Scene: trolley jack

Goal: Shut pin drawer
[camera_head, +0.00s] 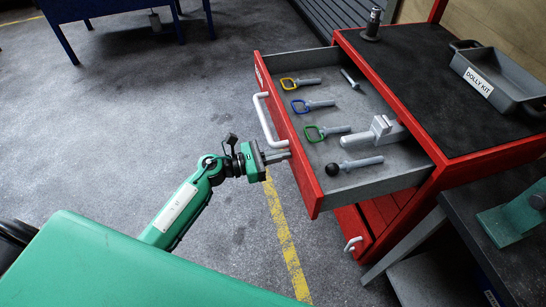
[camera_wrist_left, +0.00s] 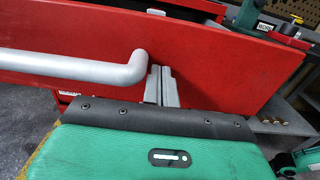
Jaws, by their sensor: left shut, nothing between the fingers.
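The pin drawer (camera_head: 305,155) stands pulled out of the red trolley, with a red front and grey inside. Its pale bar handle (camera_head: 266,120) runs along the front and also shows in the left wrist view (camera_wrist_left: 75,66). My left gripper (camera_head: 280,157) is shut and empty, its fingertips at the drawer front beside the handle's near end. In the left wrist view its fingers (camera_wrist_left: 161,85) point at the red front (camera_wrist_left: 220,70), just right of the handle's bend. I cannot tell whether they touch it.
Several pins, some with coloured rings, and a grey metal block (camera_head: 383,132) lie in the drawer. A tray marked DOLLY KIT (camera_head: 490,75) sits on the trolley's black top. A dark bench (camera_head: 490,185) stands at right.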

